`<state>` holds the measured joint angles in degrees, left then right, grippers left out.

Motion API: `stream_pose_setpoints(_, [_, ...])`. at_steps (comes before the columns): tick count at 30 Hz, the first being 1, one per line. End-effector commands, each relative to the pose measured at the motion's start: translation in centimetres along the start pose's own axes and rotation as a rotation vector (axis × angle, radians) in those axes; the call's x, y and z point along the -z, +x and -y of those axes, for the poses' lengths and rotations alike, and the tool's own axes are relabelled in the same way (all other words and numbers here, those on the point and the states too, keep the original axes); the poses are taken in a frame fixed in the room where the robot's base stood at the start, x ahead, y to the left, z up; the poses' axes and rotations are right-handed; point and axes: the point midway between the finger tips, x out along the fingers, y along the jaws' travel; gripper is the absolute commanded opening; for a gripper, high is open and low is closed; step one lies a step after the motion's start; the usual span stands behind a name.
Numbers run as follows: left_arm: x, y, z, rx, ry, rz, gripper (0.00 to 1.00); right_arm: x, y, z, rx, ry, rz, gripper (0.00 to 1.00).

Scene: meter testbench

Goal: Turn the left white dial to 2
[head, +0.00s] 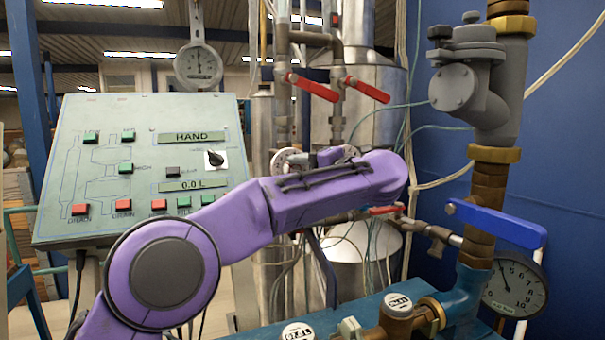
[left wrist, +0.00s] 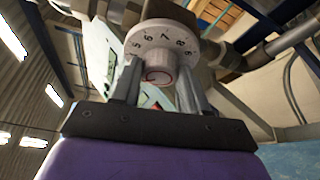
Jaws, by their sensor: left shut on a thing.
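A white round dial (left wrist: 182,42) with black numbers shows in the left wrist view, 5 to 9 readable along its near face. Its knob (left wrist: 160,76) sits between the two fingers of my left gripper (left wrist: 158,85), which is shut on it. In the head view, a pale dial (head: 290,158) shows just above my purple arm, with another pale round edge (head: 351,151) to its right. My arm hides most of this area, including the fingertips, so the dial's pointer cannot be read there. My right gripper is not in view.
A control panel (head: 140,150) with green and red buttons and a black selector knob (head: 215,158) stands at left. Red-handled valves (head: 367,90) hang above my arm. A blue-handled valve (head: 497,222) and a pressure gauge (head: 514,286) are at right.

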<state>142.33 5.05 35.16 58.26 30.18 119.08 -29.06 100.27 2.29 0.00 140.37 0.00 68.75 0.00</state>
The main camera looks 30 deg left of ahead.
Motion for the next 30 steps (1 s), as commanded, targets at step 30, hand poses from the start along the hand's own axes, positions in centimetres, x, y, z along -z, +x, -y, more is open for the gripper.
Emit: stream_pose_setpoints(30, [0.1, 0.0, 0.2, 0.199, -0.451, -0.007, 0.13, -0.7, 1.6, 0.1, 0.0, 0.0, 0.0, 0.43])
